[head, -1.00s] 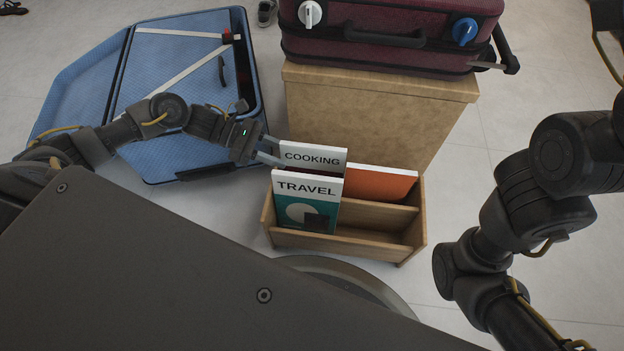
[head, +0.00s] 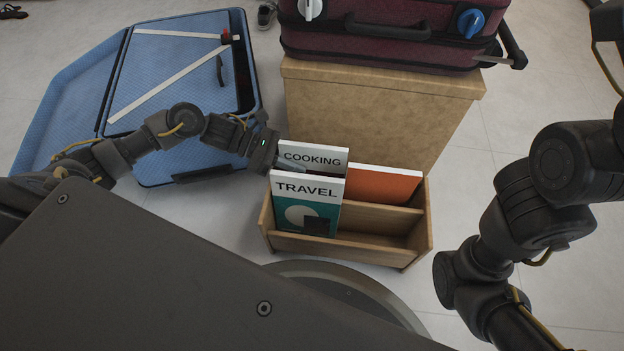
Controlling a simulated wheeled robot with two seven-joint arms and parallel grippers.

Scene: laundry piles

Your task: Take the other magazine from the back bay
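A wooden magazine rack (head: 345,248) stands on the floor with a front bay and a back bay. The magazine titled COOKING (head: 326,156) stands at the left of the back bay. An orange-covered magazine (head: 383,184) stands to its right, also in the back bay. The magazine titled TRAVEL (head: 324,187) stands in the front bay and hides the lower part of COOKING. My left gripper (head: 290,166) is at the left edge of COOKING, with one finger in front of its cover. The other finger is hidden, so I cannot tell whether it grips. My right gripper is out of view.
A wooden box (head: 375,115) stands close behind the rack, with a dark red suitcase (head: 390,50) on top. An open blue suitcase (head: 180,75) lies on the floor at the left. The right part of the front bay is empty.

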